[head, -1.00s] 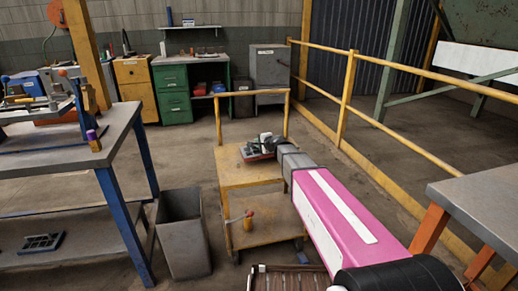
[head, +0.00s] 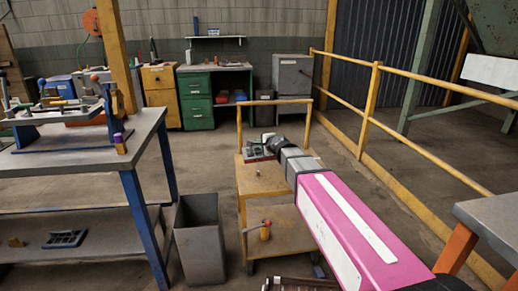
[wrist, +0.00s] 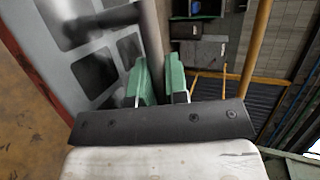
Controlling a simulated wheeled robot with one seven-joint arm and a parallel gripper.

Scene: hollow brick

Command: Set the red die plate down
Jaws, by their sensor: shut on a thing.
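The red die plate shows in the wrist view as a grey slab with dark openings (wrist: 75,45) and a red edge. In the head view it is small and partly hidden by my wrist (head: 252,151), at the back left of the yellow cart's top (head: 264,181). My gripper (wrist: 160,82) has green fingertips and is shut on the plate's raised grey part near its side. In the head view my gripper (head: 266,143) is at the plate's right. I cannot tell whether the plate touches the cart top or hangs just above it.
The cart has a yellow push rail (head: 275,102) at its back. A grey bin (head: 199,240) stands to its left, beside a blue-legged workbench (head: 80,163). A yellow railing (head: 410,137) runs along the right. The cart top's front part is clear.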

